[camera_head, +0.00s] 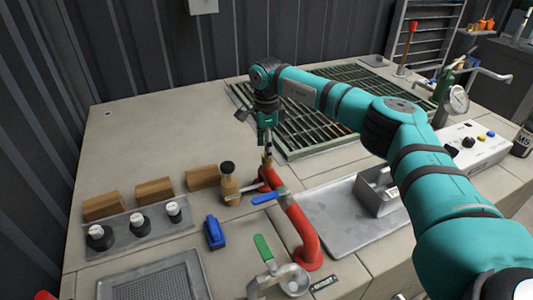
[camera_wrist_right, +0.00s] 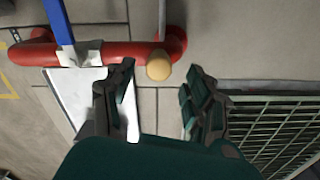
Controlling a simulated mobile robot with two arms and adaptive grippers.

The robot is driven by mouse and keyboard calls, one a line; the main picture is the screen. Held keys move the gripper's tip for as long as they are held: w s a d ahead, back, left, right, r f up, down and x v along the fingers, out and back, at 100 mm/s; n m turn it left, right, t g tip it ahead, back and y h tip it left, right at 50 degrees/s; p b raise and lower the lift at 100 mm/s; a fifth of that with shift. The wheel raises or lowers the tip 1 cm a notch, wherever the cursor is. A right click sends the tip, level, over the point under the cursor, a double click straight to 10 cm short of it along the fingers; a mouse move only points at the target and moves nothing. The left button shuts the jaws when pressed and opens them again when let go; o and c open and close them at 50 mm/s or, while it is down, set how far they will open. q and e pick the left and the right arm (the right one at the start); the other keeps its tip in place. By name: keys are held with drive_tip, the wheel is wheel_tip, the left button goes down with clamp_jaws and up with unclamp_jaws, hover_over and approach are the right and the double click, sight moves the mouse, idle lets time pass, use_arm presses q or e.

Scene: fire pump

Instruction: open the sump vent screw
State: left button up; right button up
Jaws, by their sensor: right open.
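A red pipe (camera_head: 299,228) with a blue lever (camera_head: 270,198) stands on the bench. A small brass-coloured round knob (camera_wrist_right: 158,68), which looks like the vent screw, sits at the pipe in the right wrist view. In the head view a brass-coloured bit (camera_head: 267,160) shows at the pipe's far end, partly hidden by my gripper. My right gripper (camera_head: 267,146) points down just above that end. In the wrist view its two fingers (camera_wrist_right: 159,86) are apart and empty, with the knob ahead of the gap. Contact is not visible. My left gripper is not in view.
A green grating (camera_head: 320,137) lies behind the pipe. A wooden-handled tool (camera_head: 229,186), a blue block (camera_head: 214,232) and a green-handled valve (camera_head: 264,250) stand nearby. A grey tray (camera_head: 345,240) lies right of the pipe. The far-left bench is clear.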

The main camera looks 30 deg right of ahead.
wheel_tip(320, 180, up, 9)
drive_tip(key=shift+f, duration=0.15)
idle(0.4)
